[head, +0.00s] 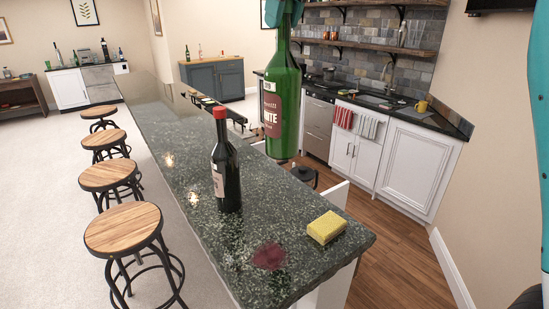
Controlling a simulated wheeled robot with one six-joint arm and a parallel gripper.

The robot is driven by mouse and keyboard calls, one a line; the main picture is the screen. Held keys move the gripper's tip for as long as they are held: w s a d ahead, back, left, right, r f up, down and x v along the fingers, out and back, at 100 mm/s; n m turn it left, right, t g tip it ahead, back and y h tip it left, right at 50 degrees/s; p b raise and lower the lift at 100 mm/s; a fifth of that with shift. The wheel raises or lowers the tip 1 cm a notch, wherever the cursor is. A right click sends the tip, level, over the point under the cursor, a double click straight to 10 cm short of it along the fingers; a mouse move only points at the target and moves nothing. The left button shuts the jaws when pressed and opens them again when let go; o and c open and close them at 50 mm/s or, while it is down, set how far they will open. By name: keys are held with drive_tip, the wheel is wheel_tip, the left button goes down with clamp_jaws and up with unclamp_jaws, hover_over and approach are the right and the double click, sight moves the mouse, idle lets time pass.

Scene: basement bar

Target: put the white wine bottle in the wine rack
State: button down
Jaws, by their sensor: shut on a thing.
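The white wine bottle (281,105) is green glass with a dark red and white label, and hangs upright in the head view. My gripper (284,13) is teal, at the top edge, and shut on the bottle's neck; most of it is cut off by the frame. The bottle's base shows in front of the floor just right of the bar counter (190,175). A dark rack-like frame (238,122) shows partly beyond the counter's right edge, behind the held bottle; I cannot tell if it is the wine rack.
A dark bottle with a red cap (226,165) stands on the counter. A yellow sponge (327,228) and a dark red stain (268,256) are near its front end. Several stools (124,230) line the left side. Wooden floor (400,245) is open at right.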

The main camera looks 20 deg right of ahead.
sight(294, 88)
drive_tip(key=shift+f+b, duration=0.75)
drive_tip(key=shift+f, duration=0.5)
wheel_tip(294, 88, down, 15)
drive_tip(key=shift+r+b, duration=0.2)
drive_tip(key=shift+b, duration=0.3)
drive_tip(key=shift+f+p, duration=0.4)
drive_tip(key=shift+f, duration=2.15)
drive_tip(key=shift+f, duration=0.1)
drive_tip(key=c, duration=0.9)
unclamp_jaws()
drive_tip(key=shift+o, duration=0.2)
drive_tip(key=b+v, duration=0.2)
drive_tip(key=v, duration=0.9)
drive_tip(key=shift+s, duration=0.1)
drive_tip(key=shift+s+r, duration=0.15)
drive_tip(key=shift+r, duration=0.4)
drive_tip(key=shift+s+f, duration=0.1)
